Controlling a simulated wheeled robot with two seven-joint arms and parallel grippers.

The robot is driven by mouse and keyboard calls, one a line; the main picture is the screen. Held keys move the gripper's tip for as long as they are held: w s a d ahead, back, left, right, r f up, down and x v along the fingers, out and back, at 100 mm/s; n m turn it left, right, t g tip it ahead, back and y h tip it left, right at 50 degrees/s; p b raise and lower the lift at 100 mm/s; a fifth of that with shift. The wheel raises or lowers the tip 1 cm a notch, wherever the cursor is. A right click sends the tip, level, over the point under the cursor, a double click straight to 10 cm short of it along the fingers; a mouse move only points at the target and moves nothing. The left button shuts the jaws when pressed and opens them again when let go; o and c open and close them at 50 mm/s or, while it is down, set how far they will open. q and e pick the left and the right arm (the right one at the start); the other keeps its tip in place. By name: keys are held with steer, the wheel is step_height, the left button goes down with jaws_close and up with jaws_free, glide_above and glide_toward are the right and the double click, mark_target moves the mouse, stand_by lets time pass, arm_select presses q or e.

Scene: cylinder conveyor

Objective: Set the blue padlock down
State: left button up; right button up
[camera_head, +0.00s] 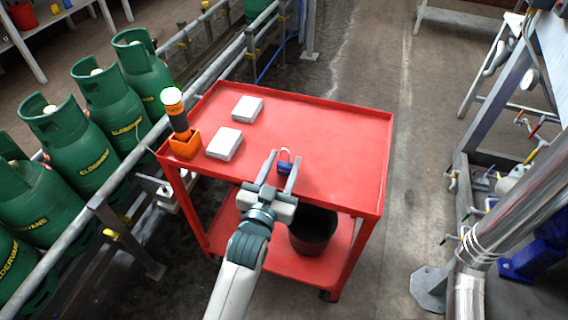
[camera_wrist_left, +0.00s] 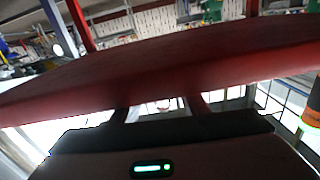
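The blue padlock (camera_head: 285,168) with its light, red-edged shackle is at the front edge of the red cart's top (camera_head: 330,140). My left gripper (camera_head: 286,155) reaches over that edge with its fingers spread, one on each side of the padlock. A gap shows between the left finger and the padlock; the right finger is close to it, and I cannot tell if they touch. The padlock appears to rest on the cart top. In the left wrist view the fingers (camera_wrist_left: 163,108) are dark and apart, with a small, unclear shape between them. My right gripper is not in view.
The right part is clear. A black bucket (camera_head: 313,232) stands on the lower shelf. Green gas cylinders (camera_head: 80,150) line the left side.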

mark_target(287, 169)
arm_select(q)
steer(key=shift+s+d+f+g, duration=0.1)
steer(key=shift+s+f+g, duration=0.05)
steer(key=shift+f, duration=0.45)
steer(key=shift+s+d+f+g, duration=0.1)
steer(key=shift+f+g, duration=0.05)
steer(key=shift+f, duration=0.4)
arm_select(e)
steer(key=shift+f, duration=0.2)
arm_select(q)
steer(key=shift+r, duration=0.55)
steer(key=v, duration=0.4)
steer(key=shift+s+d, duration=0.1)
steer(key=shift+s, duration=0.35)
steer(key=v, duration=0.6)
steer(key=shift+s+a+r, duration=0.3)
steer(key=shift+r, duration=0.1)
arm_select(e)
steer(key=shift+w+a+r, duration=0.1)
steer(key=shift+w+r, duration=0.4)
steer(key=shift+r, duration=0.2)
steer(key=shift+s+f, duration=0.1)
